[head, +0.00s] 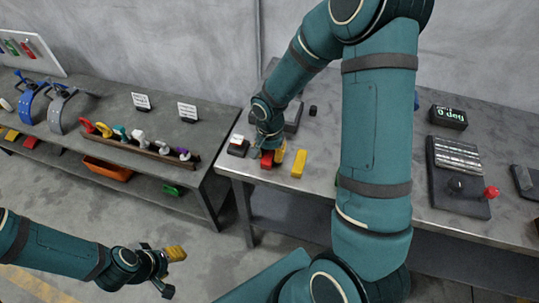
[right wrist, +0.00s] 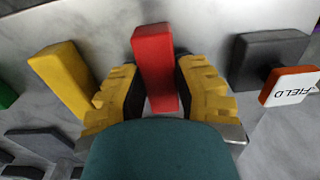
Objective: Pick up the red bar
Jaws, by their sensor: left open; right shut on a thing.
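The red bar (right wrist: 155,60) stands between the two yellow fingers of my right gripper (right wrist: 158,95) in the right wrist view. The fingers are shut on it, one on each side. In the head view the red bar (head: 266,160) shows only in part at the left end of the right bench, under my right gripper (head: 271,154). I cannot tell whether it is clear of the bench top. My left gripper (head: 165,262) is open and empty over the floor at lower left, away from both benches.
A yellow bar (head: 299,163) lies just right of the red bar. A dark block with a white label (head: 238,143) is close on the left. A black panel with a red knob (head: 491,192) is at right. The left bench holds a rack of tools (head: 135,145).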

